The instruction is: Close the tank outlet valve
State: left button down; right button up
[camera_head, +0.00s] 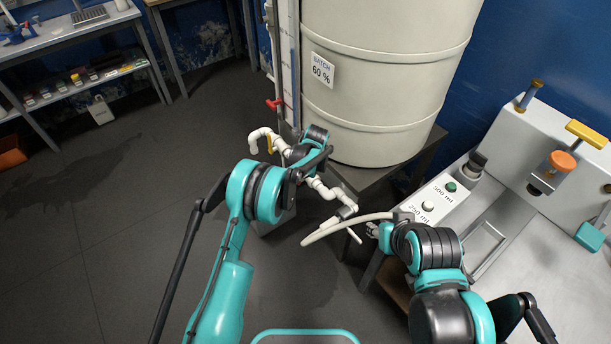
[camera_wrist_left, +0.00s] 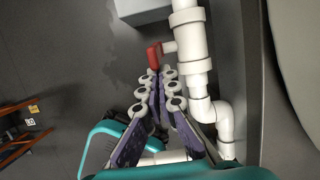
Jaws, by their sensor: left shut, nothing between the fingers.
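White pipework with a red valve handle (camera_head: 274,104) and a yellow handle (camera_head: 269,144) runs beside the big cream tank (camera_head: 385,60). The left wrist view shows a red handle (camera_wrist_left: 154,56) on a white pipe (camera_wrist_left: 190,45). My left gripper (camera_wrist_left: 161,78) is shut and empty, its fingertips just below that red handle; I cannot tell if they touch it. In the head view, my left arm hides its fingers and part of the pipework.
The tank stands on a dark stand (camera_head: 420,150). A grey bench (camera_head: 550,230) with 500 ml and 250 ml buttons is at the right. Shelves (camera_head: 70,45) stand at the back left.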

pick_arm(q)
jog(key=shift+w+a+r, duration=0.1)
jog(key=shift+w+a, duration=0.15)
jog(key=shift+g, duration=0.3)
jog(key=shift+r, duration=0.1)
pick_arm(e)
jog(key=shift+r, duration=0.1)
pick_arm(q)
jog(key=s+d+r+p, duration=0.3)
jog(key=s+d+r, duration=0.1)
jog(key=r, duration=0.7)
jog(key=shift+s+p, duration=0.35)
jog(key=shift+s, duration=0.25)
pick_arm(e)
jog(key=r, duration=0.1)
jog(key=s+r, duration=0.1)
jog(key=a+r, duration=0.1)
jog(key=shift+s+r, duration=0.15)
jog(key=shift+r, duration=0.1)
